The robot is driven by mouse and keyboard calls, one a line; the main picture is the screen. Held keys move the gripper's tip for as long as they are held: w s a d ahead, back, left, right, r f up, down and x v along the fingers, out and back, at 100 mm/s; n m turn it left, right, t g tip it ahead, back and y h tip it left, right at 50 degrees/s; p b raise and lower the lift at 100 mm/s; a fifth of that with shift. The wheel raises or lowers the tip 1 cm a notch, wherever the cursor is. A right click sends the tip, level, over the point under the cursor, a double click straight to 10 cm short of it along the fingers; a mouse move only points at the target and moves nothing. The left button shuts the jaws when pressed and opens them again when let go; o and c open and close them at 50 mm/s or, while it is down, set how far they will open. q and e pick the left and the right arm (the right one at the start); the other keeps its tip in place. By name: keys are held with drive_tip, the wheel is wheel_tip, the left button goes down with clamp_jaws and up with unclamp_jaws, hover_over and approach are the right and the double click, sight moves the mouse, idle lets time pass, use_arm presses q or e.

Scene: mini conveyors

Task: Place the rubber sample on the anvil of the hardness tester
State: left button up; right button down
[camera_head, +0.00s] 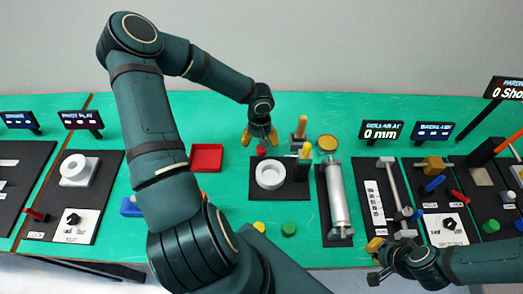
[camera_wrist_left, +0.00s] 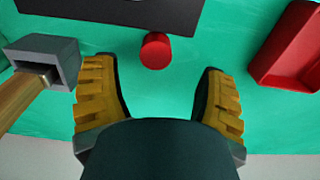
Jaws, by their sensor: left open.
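A small red cylinder (camera_head: 262,151), perhaps the rubber sample, stands on the green bench behind a black plate with a white ring. It also shows in the left wrist view (camera_wrist_left: 155,51), ahead of and between my fingers, untouched. My left gripper (camera_head: 260,135) is open and empty, just behind the cylinder; its yellow fingers (camera_wrist_left: 160,100) are spread wide. My right gripper (camera_head: 376,261) is at the front edge; its opening is unclear. The hardness display (camera_head: 508,89) is at the far right, cut off. The tester beneath is partly out of view, and I cannot make out its anvil.
A red tray (camera_head: 206,158) lies left of my left gripper. A yellow disc (camera_head: 327,142), a silver roller (camera_head: 337,196) and several black-plated stations fill the bench to the right.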

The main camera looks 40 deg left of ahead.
sight(261, 150)
use_arm(q)
drive_tip(key=shift+d+f, duration=0.15)
drive_tip(key=shift+f, duration=1.15)
drive_tip(key=shift+d+f, duration=0.1)
drive_tip(key=shift+f, duration=1.15)
clamp_jaws()
